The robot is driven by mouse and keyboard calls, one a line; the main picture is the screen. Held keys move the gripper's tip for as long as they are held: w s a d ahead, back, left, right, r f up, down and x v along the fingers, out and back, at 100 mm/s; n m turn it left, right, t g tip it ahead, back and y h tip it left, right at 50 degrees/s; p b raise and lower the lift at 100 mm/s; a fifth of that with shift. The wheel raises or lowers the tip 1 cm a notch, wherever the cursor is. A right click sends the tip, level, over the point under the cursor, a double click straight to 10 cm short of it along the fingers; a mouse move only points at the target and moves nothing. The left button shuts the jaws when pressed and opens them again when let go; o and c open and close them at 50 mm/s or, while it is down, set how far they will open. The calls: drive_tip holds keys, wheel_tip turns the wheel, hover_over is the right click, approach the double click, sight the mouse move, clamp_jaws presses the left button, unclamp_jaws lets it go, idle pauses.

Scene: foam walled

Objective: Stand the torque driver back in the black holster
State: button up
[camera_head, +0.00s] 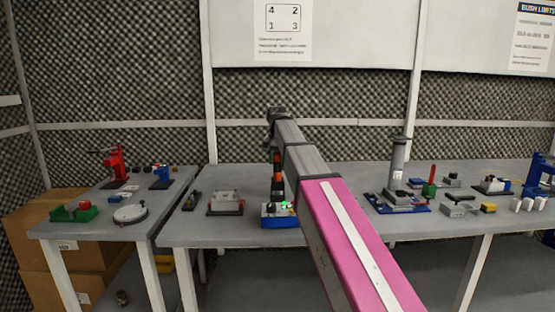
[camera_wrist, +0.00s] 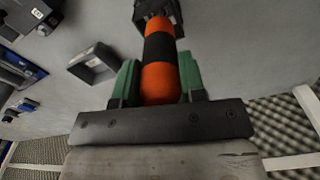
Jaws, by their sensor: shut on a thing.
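The torque driver (camera_wrist: 160,47), orange with black bands, is held in my gripper (camera_wrist: 159,88), whose green fingers are on either side of it. In the head view the driver (camera_head: 277,172) hangs roughly upright below the end of my arm, just above or behind a blue-based fixture. A black square-edged piece (camera_wrist: 172,10) lies at the driver's far end in the wrist view. It may be the holster, but I cannot tell whether the driver is inside it or only in front of it. My gripper's fingers are hidden in the head view.
The blue-based fixture (camera_head: 281,221) has small green lights. A grey box on a dark base (camera_head: 225,203) and a small black item (camera_head: 192,200) stand left of it. A blue-based column stand (camera_head: 400,203) is to the right. My arm hides the bench between.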

drive_tip(key=shift+f, duration=0.7)
drive_tip(key=o, duration=1.1)
wheel_tip(320, 180, up, 10)
drive_tip(key=shift+s+f, duration=0.1)
drive_tip(key=shift+s, duration=0.05)
drive_tip(key=shift+s+r, duration=0.1)
drive_tip(key=shift+r, duration=0.35)
